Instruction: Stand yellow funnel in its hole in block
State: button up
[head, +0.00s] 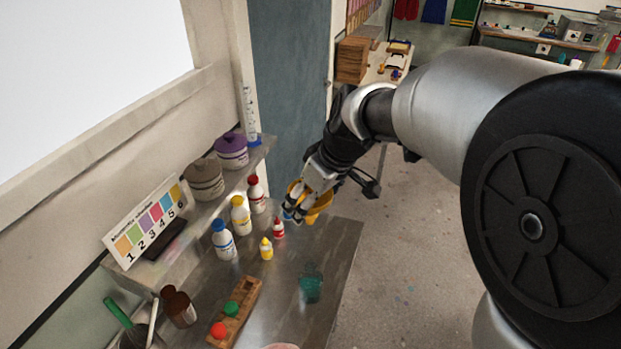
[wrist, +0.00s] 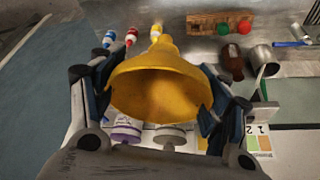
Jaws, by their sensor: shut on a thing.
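The yellow funnel (head: 320,204) is in my gripper (head: 299,210), held in the air by the far end of the bench. In the wrist view the funnel (wrist: 160,85) shows its wide mouth toward the camera and its spout pointing away, between the two fingers of my gripper (wrist: 150,82). The wooden block (head: 247,291) lies on the bench in the lower part of the head view, well apart from the funnel. A red piece (head: 218,330) and a green piece (head: 231,308) sit in it. The block (wrist: 204,18) also shows at the top of the wrist view.
Blue-capped (head: 223,241), yellow-capped (head: 241,215) and red-capped (head: 256,194) bottles and smaller bottles stand near the shelf. A brown bottle (head: 179,307) stands left of the block. A teal object (head: 312,284) is right of it. Lidded pots (head: 231,151) are on the shelf.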

jog(key=shift+r+p, duration=1.7)
jog(key=shift+r, duration=0.8)
jog(key=shift+c, duration=0.2)
